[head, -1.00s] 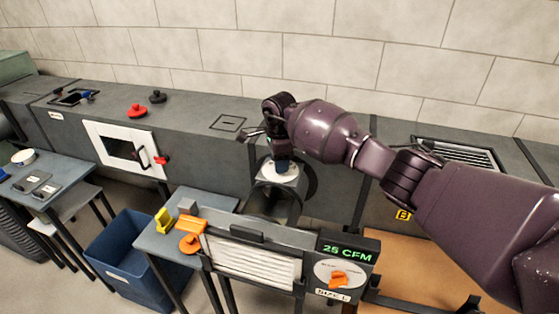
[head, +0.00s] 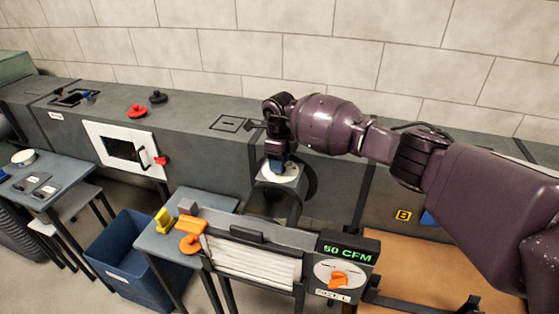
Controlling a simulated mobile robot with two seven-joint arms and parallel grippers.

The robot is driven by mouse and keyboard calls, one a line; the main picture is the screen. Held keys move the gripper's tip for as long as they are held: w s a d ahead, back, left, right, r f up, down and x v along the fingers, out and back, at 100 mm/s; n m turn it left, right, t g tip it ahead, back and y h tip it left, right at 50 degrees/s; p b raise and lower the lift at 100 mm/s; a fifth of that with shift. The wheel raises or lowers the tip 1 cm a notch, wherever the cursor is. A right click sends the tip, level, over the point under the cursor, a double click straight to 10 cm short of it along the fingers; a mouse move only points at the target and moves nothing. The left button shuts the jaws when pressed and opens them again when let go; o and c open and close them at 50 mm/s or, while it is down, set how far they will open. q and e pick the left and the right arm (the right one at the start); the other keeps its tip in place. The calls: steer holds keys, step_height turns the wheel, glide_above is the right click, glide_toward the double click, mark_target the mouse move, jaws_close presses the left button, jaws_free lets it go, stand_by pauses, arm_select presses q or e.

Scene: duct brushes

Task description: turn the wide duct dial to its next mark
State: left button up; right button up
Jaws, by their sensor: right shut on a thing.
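A white round dial plate (head: 285,176) with a blue knob (head: 277,163) sits on the round duct pipe (head: 270,203) in front of the long grey duct. My right gripper (head: 276,158) points down over it and is shut on the blue knob; the wrist hides part of the knob and its marks. A meter box (head: 362,246) at the front reads 50 CFM in green. It carries a white dial with an orange knob (head: 338,281). My left gripper is not in view.
A small table (head: 160,243) holds yellow and orange pieces. A blue bin (head: 120,255) stands left of it. A framed white filter (head: 255,263) stands beside the meter. Red (head: 137,111) and black (head: 158,97) knobs are on the duct top.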

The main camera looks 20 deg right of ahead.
steer(key=m, duration=0.4)
steer(key=shift+w+r+p, duration=0.1)
steer(key=shift+p, duration=0.25)
steer(key=shift+m, duration=0.3)
steer(key=o, duration=0.7)
steer(key=shift+o, duration=1.1)
step_height(320, 180, up, 11)
steer(key=shift+f, duration=0.2)
